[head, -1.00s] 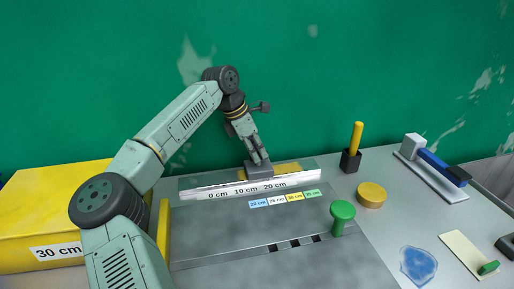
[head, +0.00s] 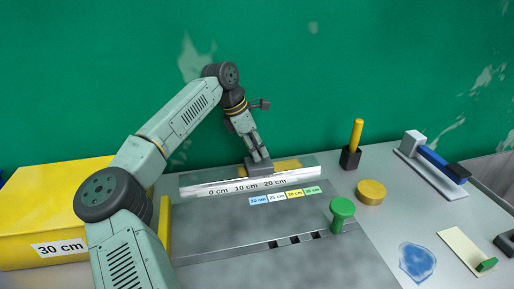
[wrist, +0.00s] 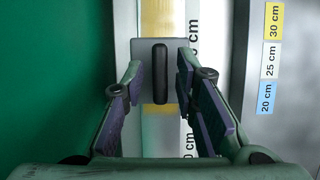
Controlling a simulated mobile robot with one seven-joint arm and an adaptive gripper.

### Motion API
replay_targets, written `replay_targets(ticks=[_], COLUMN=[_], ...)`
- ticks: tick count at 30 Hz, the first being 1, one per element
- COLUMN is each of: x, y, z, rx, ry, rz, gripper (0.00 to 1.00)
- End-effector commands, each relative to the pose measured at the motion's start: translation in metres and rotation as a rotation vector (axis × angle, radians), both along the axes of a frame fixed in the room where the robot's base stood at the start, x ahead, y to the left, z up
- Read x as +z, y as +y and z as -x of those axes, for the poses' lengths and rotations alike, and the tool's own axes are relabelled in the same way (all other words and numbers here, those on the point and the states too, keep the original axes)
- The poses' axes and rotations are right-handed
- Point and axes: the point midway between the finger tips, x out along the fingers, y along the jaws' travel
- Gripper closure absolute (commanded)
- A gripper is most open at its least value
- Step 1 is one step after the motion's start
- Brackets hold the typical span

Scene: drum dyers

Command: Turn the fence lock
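A grey block (head: 261,169) sits on the clear-edged measuring fence (head: 215,188) at the back of the table. In the wrist view a narrow black handle (wrist: 160,72) lies lengthwise on top of the block's plate (wrist: 143,50); it looks like the fence lock, though no label says so. My gripper (head: 257,156) points down just over the block. In the wrist view its fingers (wrist: 159,80) are open, one on each side of the handle, with gaps between them and it. The handle is hidden behind the fingers in the head view.
A yellow 30 cm block (head: 45,210) stands at left. A green knob (head: 342,211) stands at the grey plate's right edge. A yellow disc (head: 371,191), a black holder with yellow stick (head: 352,150) and a blue-handled tool (head: 435,162) are at right. The green wall is close behind.

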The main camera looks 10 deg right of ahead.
Motion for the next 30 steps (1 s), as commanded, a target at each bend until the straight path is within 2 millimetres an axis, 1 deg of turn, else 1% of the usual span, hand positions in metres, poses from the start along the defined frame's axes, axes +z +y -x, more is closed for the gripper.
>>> replay_targets(ticks=[9, 13, 17, 24, 27, 30], x=[0.001, 0.009, 0.030, 0.078, 0.093, 0.103], y=[0.000, 0.004, 0.012, 0.032, 0.038, 0.043], z=[0.000, -0.001, -0.001, -0.001, -0.001, -0.001], rx=[0.001, 0.002, 0.003, 0.003, 0.002, 0.003], ry=[0.000, -0.001, -0.002, -0.003, -0.001, -0.001], rz=[0.000, 0.001, 0.000, 0.000, 0.001, -0.001], gripper=[0.68, 0.68, 0.68, 0.68, 0.68, 0.68])
